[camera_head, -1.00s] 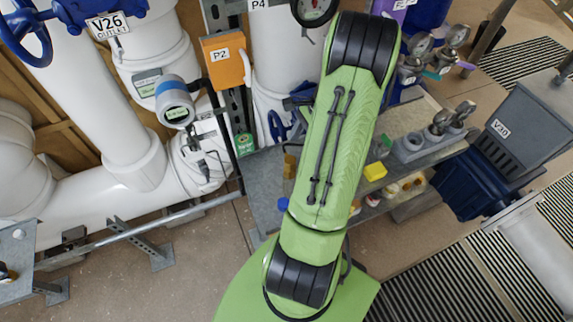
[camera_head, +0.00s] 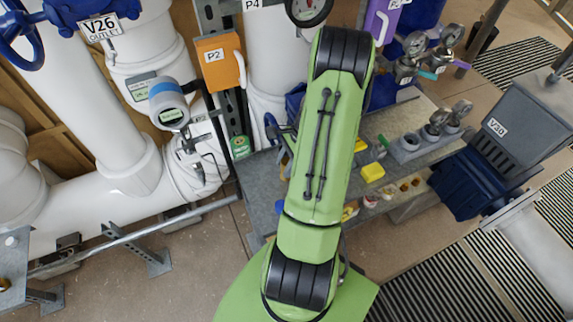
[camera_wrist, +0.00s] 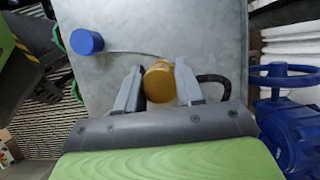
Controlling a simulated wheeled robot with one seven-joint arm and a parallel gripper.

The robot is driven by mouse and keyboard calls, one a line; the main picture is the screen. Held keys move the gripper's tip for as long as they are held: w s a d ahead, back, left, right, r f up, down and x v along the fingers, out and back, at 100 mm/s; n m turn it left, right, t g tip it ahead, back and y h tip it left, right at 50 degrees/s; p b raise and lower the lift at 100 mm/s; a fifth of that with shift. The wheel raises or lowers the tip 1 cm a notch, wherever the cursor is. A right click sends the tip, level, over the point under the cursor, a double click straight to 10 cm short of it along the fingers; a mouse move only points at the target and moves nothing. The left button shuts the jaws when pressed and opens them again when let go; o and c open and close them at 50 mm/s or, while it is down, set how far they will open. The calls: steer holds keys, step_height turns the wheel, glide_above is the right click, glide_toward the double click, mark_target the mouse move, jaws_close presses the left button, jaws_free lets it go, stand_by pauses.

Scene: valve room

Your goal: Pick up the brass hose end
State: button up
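The brass hose end (camera_wrist: 159,82) shows in the wrist view as a rounded, gold-yellow piece over the grey metal bench top. My gripper (camera_wrist: 160,84) has one finger on each side of it. The fingers lie very close to its sides, and I cannot tell whether they touch it or whether a small gap is left. In the head view my green arm covers the gripper, and only a small tan-brown bit shows at the arm's left edge.
A blue cylinder (camera_wrist: 87,42) stands on the grey bench (camera_wrist: 190,25) left of my gripper. A blue valve (camera_wrist: 285,110) is at the right. A yellow block (camera_head: 373,172) and several small pots lie right of my arm. A grey container marked V30 (camera_head: 520,125) stands farther right.

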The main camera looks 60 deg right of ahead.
mark_target(286, 162)
steer(key=shift+c, duration=1.3)
step_height(286, 162, up, 10)
steer(key=shift+p, duration=0.75)
